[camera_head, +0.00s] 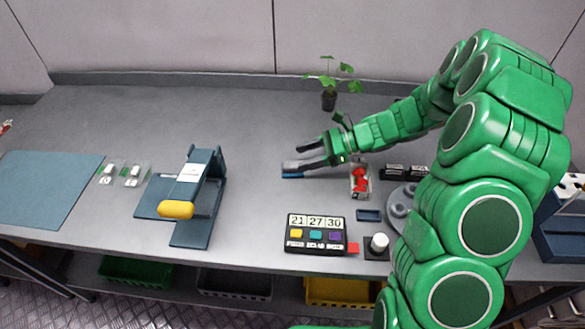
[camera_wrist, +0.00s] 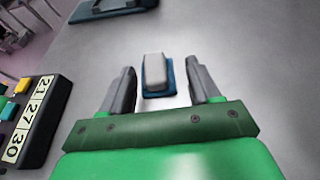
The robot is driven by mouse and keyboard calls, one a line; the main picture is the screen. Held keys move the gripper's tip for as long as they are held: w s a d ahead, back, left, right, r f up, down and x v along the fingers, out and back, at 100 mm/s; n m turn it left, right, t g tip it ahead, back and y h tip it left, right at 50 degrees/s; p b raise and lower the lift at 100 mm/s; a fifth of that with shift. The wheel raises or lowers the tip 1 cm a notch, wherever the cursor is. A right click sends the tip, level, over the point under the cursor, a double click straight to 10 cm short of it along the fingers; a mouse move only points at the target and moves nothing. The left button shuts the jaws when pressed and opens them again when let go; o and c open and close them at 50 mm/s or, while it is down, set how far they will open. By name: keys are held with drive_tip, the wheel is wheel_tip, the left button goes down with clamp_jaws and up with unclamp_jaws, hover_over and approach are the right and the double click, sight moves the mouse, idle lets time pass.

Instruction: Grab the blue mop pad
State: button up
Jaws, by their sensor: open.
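The blue mop pad (camera_wrist: 171,72) lies on the grey table with a pale grey block (camera_wrist: 154,70) on top of it. In the wrist view it sits between my two fingers, with a gap on each side. In the head view, the blue pad (camera_head: 292,175) shows at the tip of my lower finger, partly hidden by it. My gripper (camera_head: 297,157) is open and empty, low over the table. I cannot tell its exact height above the pad.
A black timer (camera_head: 316,234) with coloured buttons is nearer the front edge. A blue stand (camera_head: 209,190) with a yellow roller (camera_head: 175,209) is at left. A potted plant (camera_head: 328,100) stands behind.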

sight(292, 164)
drive_tip(key=x, duration=0.3)
drive_tip(key=s+x, duration=0.1)
drive_tip(key=x, duration=0.1)
drive_tip(key=shift+a+f, duration=0.25)
drive_tip(key=shift+f, duration=0.05)
drive_tip(key=shift+a+f, duration=0.2)
drive_tip(key=shift+a, duration=0.2)
drive_tip(key=c, duration=0.7)
